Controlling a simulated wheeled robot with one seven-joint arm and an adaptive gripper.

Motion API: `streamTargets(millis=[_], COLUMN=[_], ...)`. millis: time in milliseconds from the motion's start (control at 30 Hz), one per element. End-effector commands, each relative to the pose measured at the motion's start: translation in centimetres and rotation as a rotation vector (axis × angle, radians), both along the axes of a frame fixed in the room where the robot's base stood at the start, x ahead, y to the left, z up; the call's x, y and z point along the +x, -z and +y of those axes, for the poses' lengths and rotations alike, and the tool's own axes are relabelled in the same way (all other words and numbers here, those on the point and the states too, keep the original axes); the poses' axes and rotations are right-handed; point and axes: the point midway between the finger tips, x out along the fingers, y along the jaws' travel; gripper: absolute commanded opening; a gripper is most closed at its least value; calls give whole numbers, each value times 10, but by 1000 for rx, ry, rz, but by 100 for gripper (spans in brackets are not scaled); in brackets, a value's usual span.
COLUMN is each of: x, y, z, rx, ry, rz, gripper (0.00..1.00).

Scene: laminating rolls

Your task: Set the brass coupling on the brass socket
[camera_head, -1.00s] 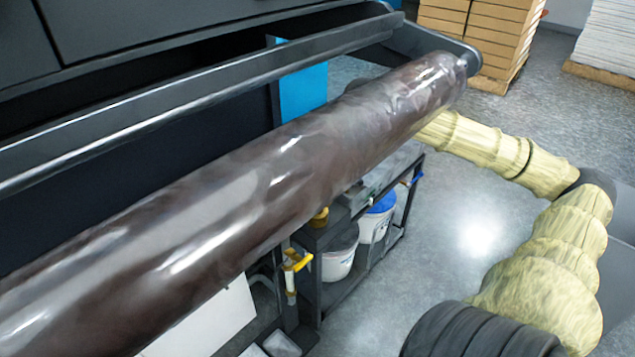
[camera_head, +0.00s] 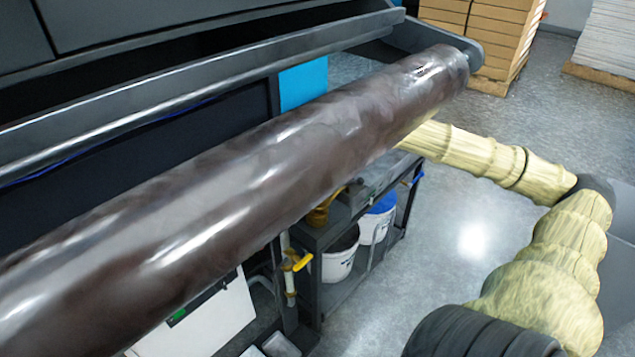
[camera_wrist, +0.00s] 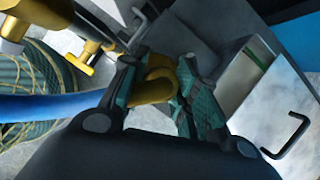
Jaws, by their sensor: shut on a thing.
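In the wrist view my gripper (camera_wrist: 158,72) is shut on a curved brass piece, the brass coupling (camera_wrist: 152,90), which sits between its teal-padded fingers. Another brass fitting (camera_wrist: 12,32) stands at the upper left corner of the wrist view, apart from the held piece and cut by the frame edge. I cannot tell for sure if it is the brass socket. In the head view a brass piece (camera_head: 320,215) shows just below the big roll, at the shelf's left end; I cannot tell which brass part it is. The roll hides my gripper there.
The large dark roll (camera_head: 250,190) crosses the head view. A yellow-handled valve (camera_head: 301,262) hangs below it, beside a dark shelf cart (camera_head: 312,238) with white buckets (camera_head: 340,262). A blue hose (camera_wrist: 45,106) and coiled green hose (camera_wrist: 35,75) lie left in the wrist view. Open floor (camera_head: 450,240) lies right.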

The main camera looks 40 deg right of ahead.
Motion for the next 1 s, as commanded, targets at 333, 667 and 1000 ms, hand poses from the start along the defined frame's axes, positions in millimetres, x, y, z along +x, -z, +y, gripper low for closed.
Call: streamTargets(millis=[333, 667, 1000], x=[0, 0, 1], y=[5, 5, -4], z=[0, 0, 0], rx=[1, 0, 0], ry=[0, 0, -1], rz=[0, -1, -3], gripper=[31, 51, 51])
